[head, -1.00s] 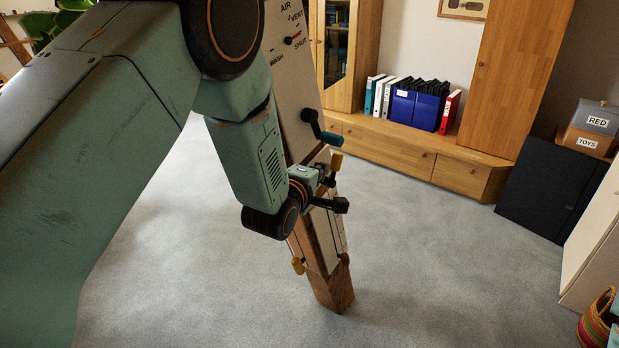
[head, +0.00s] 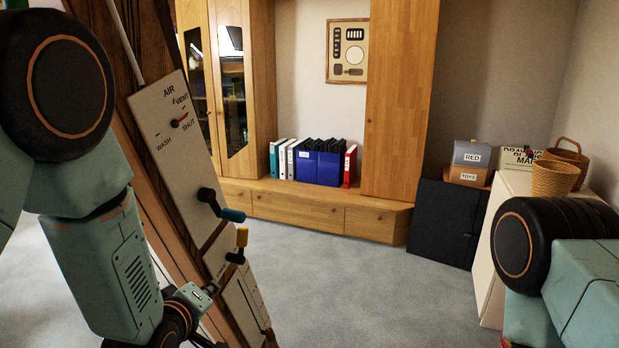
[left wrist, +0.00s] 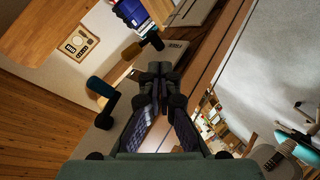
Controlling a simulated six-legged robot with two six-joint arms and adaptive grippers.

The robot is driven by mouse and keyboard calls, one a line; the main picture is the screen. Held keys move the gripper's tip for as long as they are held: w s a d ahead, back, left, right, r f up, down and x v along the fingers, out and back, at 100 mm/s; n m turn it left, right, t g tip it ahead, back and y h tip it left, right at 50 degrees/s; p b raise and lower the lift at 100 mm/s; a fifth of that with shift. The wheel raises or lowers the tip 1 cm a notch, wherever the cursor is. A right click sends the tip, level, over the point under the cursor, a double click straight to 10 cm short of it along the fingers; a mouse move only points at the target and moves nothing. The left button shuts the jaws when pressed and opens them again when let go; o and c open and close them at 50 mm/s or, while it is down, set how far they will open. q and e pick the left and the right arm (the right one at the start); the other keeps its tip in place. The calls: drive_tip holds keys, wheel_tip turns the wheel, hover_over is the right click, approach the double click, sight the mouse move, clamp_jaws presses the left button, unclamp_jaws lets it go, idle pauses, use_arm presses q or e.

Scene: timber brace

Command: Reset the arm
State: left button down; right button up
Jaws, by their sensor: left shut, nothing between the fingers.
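My left gripper (left wrist: 160,78) is shut and empty in the left wrist view, its fingertips together in front of the leaning timber. In the head view its arm comes down the left side, and the fingers are mostly lost at the bottom edge. The timber brace (head: 128,62) leans and carries a pale panel (head: 165,150) marked AIR, VENT, SHUT and WASH, with a small red pointer (head: 178,123). A blue-handled lever (head: 230,214) and a yellow-handled lever (head: 242,238) stick out below it. The blue handle (left wrist: 99,87) also shows left of my fingers. My right gripper is out of view.
My right arm shows at the lower right. Behind are a wooden cabinet (head: 330,217) with binders (head: 318,165), a black panel (head: 446,222), boxes (head: 470,155) and a pale unit (head: 488,262) with baskets (head: 554,180). Grey carpet (head: 320,285) is clear in the middle.

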use_arm(q)
drive_tip(key=s+a+f+m+g+b, duration=0.1)
drive_tip(key=s+f+m+g+b, duration=0.2)
drive_tip(key=s+f, duration=1.2)
drive_tip(key=s+a+f+m+g+b, duration=0.1)
drive_tip(key=s+f+m+g+b, duration=0.2)
drive_tip(key=s, duration=2)
wheel_tip(320, 180, down, 12)
drive_tip(key=m+g, duration=0.3)
drive_tip(key=g, duration=0.4)
drive_tip(key=shift+a+b, duration=0.3)
drive_tip(key=shift+b, duration=0.1)
drive_tip(key=shift+s+y, duration=0.2)
drive_tip(key=shift+y, duration=0.1)
